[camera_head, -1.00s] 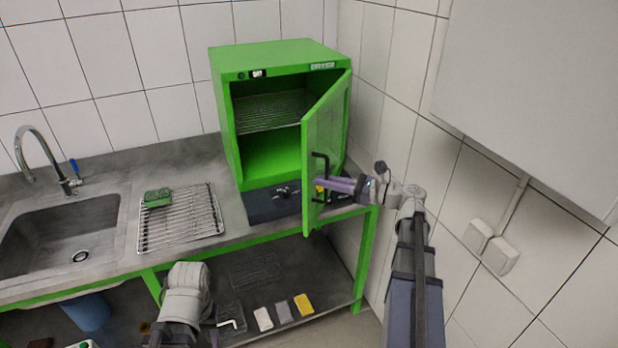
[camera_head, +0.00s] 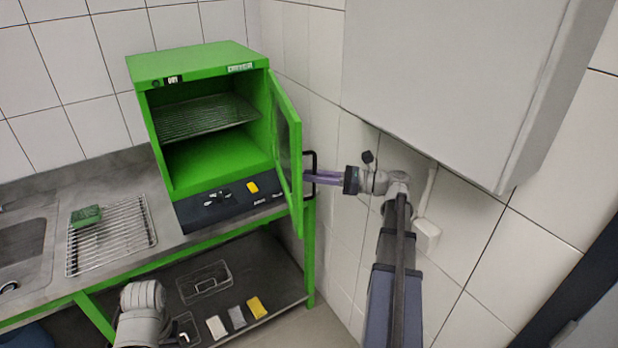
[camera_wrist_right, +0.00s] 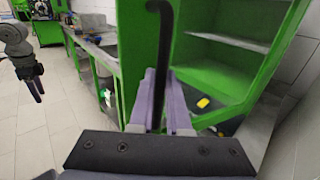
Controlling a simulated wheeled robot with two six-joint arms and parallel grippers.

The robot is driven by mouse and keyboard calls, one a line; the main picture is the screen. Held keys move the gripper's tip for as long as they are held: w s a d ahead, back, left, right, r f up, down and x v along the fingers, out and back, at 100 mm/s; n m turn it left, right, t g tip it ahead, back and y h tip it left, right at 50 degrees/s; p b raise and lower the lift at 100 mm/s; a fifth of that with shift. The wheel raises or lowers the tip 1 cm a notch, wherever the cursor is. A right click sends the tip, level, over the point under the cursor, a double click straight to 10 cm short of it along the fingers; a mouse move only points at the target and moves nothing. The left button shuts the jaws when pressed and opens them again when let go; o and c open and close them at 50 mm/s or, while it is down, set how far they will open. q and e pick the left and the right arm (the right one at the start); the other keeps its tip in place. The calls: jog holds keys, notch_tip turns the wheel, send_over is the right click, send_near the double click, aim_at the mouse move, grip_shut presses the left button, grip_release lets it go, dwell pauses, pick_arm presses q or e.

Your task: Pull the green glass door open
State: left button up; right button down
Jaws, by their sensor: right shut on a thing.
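The green glass door (camera_head: 287,140) stands wide open at the right side of the green dryer cabinet (camera_head: 190,65). Its black bar handle (camera_head: 314,160) is on the door's outer face. My right gripper (camera_head: 312,178) is shut on this handle. In the right wrist view the handle (camera_wrist_right: 160,40) runs down between the two purple fingers (camera_wrist_right: 163,88), with the door (camera_wrist_right: 137,50) behind it. The cabinet's inside and wire shelf (camera_head: 205,115) are exposed. My left arm shows at the bottom of the head view; its gripper jaws are not clear there.
A tiled wall and a large white box (camera_head: 450,80) lie close to my right arm. A wire rack (camera_head: 112,240) with a green sponge (camera_head: 86,215) lies on the counter beside the sink (camera_head: 22,245). A lower shelf (camera_head: 270,270) holds several small items.

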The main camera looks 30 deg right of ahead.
jog(key=c, duration=0.9)
grip_release()
jog(key=v, duration=0.7)
jog(key=shift+s+d, duration=0.15)
jog(key=shift+d, duration=0.1)
